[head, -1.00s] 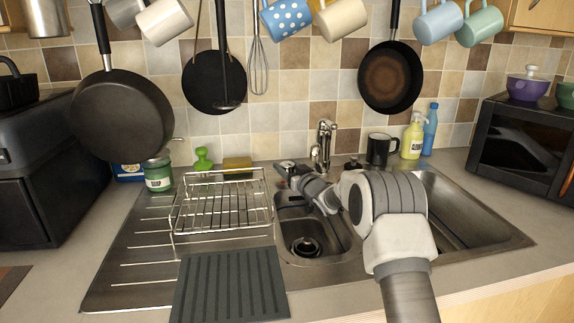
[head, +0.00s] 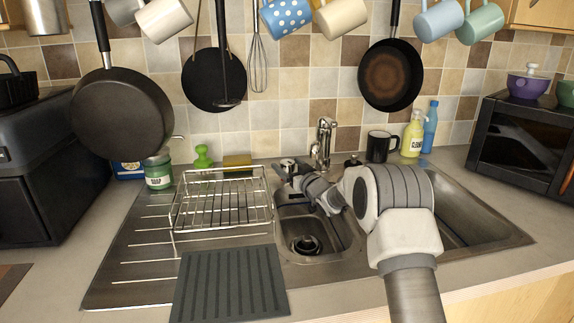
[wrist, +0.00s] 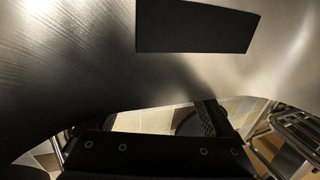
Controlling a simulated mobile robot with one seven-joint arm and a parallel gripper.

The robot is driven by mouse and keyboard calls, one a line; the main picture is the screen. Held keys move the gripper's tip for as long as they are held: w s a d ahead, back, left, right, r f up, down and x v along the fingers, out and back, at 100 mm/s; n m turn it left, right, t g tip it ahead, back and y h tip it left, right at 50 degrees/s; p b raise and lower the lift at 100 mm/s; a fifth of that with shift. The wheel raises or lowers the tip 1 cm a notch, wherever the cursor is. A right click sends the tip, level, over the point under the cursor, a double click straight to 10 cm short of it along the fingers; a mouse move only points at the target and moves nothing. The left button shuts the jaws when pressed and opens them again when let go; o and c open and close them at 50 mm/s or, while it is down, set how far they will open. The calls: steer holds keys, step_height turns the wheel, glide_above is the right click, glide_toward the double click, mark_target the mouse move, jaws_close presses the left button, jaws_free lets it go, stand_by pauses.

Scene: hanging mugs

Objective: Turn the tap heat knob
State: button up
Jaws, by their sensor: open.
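The chrome tap (head: 324,138) stands upright behind the sink, against the tiled wall. I cannot make out its heat knob as a separate part. My gripper (head: 290,167) is open at the back of the small basin, to the left of the tap and low near its base. My arm reaches over the sink and hides part of the tap's lower area. In the wrist view, my gripper (wrist: 140,122) has its fingers apart beneath a large, close, shiny metal surface (wrist: 70,60). I cannot tell what that surface belongs to. Nothing is visibly held.
A wire dish rack (head: 222,200) stands on the drainer to the left. A black mug (head: 379,146), a yellow bottle (head: 412,138) and a blue bottle (head: 430,127) stand right of the tap. Pans and mugs hang above. The larger basin (head: 450,205) is partly behind my arm.

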mark_target(291, 167)
steer(key=shift+p+v, duration=0.3)
steer(key=shift+v, duration=2.85)
